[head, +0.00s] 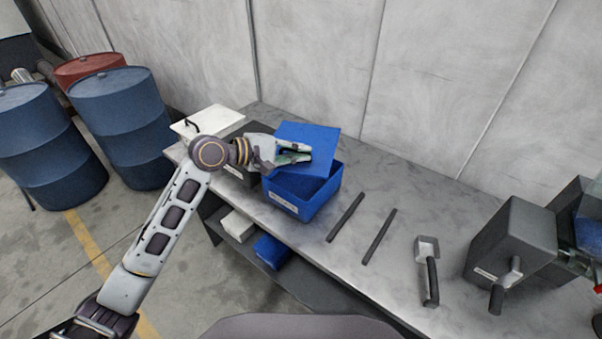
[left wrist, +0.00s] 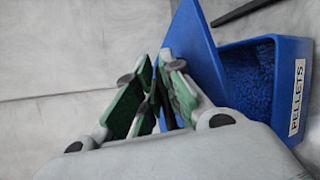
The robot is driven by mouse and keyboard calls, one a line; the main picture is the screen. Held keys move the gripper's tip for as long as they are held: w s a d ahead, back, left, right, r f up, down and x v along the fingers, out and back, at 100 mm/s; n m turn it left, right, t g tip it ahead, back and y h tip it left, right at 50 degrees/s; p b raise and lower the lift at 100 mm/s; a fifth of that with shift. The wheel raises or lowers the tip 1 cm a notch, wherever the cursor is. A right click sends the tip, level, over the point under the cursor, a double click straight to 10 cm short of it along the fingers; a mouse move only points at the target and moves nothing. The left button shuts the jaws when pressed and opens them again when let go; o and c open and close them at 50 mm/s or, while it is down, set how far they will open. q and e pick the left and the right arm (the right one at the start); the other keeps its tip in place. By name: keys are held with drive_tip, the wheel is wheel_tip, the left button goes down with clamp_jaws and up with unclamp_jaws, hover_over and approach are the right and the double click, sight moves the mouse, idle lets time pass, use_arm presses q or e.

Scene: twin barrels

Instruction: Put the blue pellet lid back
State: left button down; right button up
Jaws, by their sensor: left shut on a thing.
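The blue pellet bin (head: 302,197) stands open on the grey bench; blue pellets and a PELLETS label show on it in the left wrist view (left wrist: 293,133). My left gripper (head: 305,153) is above the back left part of the bin, shut on the blue lid (head: 316,141). The lid is tilted and held above the bin's back side, so the bin's front part is uncovered. In the left wrist view the lid (left wrist: 196,48) is behind the green-padded fingers (left wrist: 155,90), which hide the grasped part. My right gripper is not in view.
Two dark bars (head: 362,228), a scoop (head: 430,270) and a grey machine (head: 510,240) are on the bench to the right. Barrels (head: 118,125) stand at the left.

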sight(298, 169)
use_arm(q)
drive_tip(key=shift+f, duration=3.05)
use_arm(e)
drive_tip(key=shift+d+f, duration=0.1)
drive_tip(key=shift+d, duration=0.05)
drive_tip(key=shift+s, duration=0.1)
use_arm(q)
drive_tip(key=shift+f, duration=1.9)
drive_tip(key=c, duration=1.5)
unclamp_jaws()
drive_tip(key=shift+c, duration=0.2)
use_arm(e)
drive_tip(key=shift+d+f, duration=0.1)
use_arm(q)
drive_tip(key=shift+s+a, duration=0.1)
drive_tip(key=b+v, duration=0.1)
drive_tip(key=v, duration=1)
drive_tip(key=shift+s+a, duration=0.15)
drive_tip(key=shift+a, duration=0.2)
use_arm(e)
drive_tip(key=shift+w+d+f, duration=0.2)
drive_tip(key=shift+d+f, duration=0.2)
